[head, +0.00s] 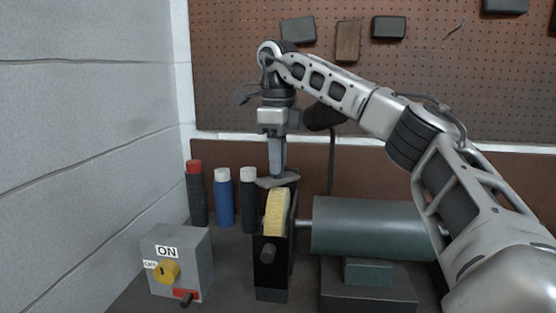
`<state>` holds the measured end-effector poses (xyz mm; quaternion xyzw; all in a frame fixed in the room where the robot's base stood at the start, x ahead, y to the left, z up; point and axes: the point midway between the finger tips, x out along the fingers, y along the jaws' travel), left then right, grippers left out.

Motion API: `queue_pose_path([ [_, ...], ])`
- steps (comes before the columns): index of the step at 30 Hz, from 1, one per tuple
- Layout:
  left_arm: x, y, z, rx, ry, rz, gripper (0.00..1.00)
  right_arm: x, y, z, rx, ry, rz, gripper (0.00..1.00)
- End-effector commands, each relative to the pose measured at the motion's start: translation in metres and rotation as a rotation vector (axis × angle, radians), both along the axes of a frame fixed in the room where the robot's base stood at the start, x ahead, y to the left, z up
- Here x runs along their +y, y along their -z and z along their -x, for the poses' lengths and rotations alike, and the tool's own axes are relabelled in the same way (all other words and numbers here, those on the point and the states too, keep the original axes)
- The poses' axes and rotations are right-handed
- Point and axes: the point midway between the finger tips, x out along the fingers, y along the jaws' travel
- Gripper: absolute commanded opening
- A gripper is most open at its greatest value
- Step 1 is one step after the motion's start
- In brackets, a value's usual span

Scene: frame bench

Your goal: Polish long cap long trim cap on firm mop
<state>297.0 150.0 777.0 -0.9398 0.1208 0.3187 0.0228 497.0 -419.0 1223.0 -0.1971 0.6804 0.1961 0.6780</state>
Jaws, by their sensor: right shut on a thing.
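The mop is a pale yellow buffing wheel (276,213) standing upright in a black housing, on the shaft of a green motor (365,227). My right gripper (277,173) points down just above the wheel, its fingers shut on a flat, long grey piece, seemingly the trim cap (267,183). The cap lies roughly level over the top of the wheel. I cannot tell whether it touches the wheel, and the fingers hide part of it. My left gripper is not in view.
A red-capped black bottle (196,195), a white-capped blue bottle (223,199) and a white-capped black bottle (248,204) stand behind. A pegboard (240,75) covers the back wall.

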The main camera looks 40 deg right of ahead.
Motion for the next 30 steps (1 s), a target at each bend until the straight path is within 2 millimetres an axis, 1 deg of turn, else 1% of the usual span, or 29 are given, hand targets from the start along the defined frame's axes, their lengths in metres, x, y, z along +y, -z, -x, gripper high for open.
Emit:
queue_pose_path([
  [8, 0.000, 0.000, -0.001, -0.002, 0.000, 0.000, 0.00, 0.000, 0.001, 0.000, 0.000, 0.000, 0.000, 0.05],
  [30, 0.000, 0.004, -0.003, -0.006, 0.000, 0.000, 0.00, 0.000, 0.016, 0.000, 0.000, 0.000, 0.000, 0.05],
])
